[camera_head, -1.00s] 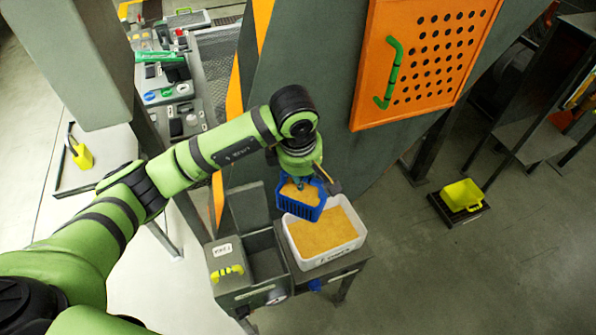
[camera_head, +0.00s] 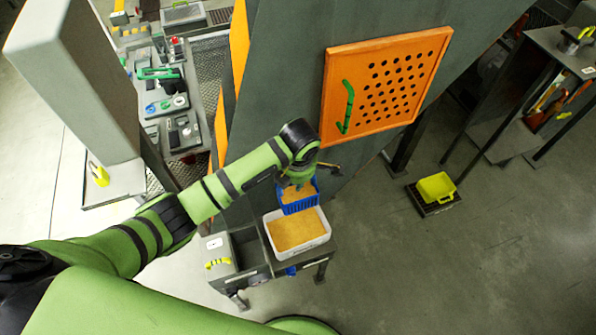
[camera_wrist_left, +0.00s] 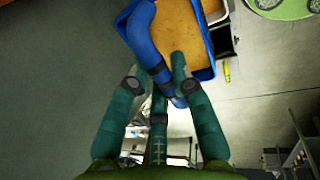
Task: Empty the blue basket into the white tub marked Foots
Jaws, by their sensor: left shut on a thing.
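The blue basket (camera_head: 300,205) holds tan meal and hangs at the far edge of the white tub (camera_head: 325,236), partly overlapping it in the head view. The tub stands on a dark metal stand and holds tan meal too; its marking is not readable. My left gripper (camera_head: 298,181) is over the basket. In the left wrist view my left gripper (camera_wrist_left: 172,92) is shut on the basket's thick blue handle (camera_wrist_left: 147,45), with the blue rim and tan meal (camera_wrist_left: 180,28) beyond. The basket looks roughly level. My right gripper is out of view.
A grey open bin (camera_head: 250,248) adjoins the tub on the left, beside a box with a yellow handle (camera_head: 218,263). A dark machine wall with an orange perforated panel (camera_head: 385,85) rises behind. A yellow container (camera_head: 436,187) stands on the floor at right.

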